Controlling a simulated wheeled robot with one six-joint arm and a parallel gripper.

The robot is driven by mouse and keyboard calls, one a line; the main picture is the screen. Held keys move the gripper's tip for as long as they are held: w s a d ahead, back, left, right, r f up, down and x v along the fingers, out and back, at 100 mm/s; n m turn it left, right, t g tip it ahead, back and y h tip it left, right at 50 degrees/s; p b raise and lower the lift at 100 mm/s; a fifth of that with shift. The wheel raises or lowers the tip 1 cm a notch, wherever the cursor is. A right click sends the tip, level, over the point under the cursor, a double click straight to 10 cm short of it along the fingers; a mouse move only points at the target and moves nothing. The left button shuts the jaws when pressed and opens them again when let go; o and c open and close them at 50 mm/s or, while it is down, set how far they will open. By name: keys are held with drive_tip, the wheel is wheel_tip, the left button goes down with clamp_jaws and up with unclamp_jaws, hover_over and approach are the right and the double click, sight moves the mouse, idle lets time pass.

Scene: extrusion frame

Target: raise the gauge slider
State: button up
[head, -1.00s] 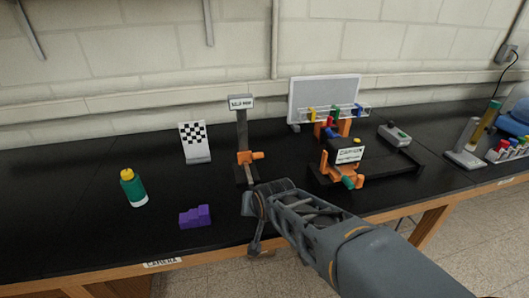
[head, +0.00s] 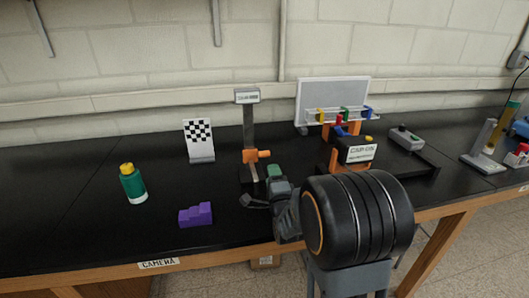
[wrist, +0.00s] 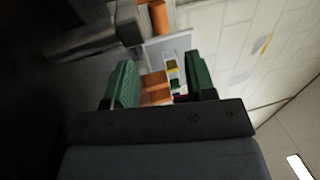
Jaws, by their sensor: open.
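The gauge is a dark upright post (head: 249,125) with a small label plate on top. Its orange slider (head: 257,156) sits low on the post, with a knob sticking out to the right. My gripper (head: 262,185) is in front of and just below the slider, apart from it, and partly hidden by my arm. In the wrist view my gripper (wrist: 161,82) shows two green fingers spread apart with nothing held between them. An orange piece, seemingly the slider knob (wrist: 158,17), is beyond the fingers near the top edge.
A black-and-orange fixture (head: 357,151) stands right of the gauge, partly behind my arm. A checkered board (head: 199,137), a green bottle (head: 133,187) and a purple stepped block (head: 196,215) stand to the left. The tabletop between bottle and gauge is clear.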

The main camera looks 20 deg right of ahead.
drive_tip(key=p+x, duration=0.2)
drive_tip(key=x, duration=1)
drive_tip(key=shift+w+r, duration=0.1)
drive_tip(key=shift+w, duration=0.2)
clamp_jaws()
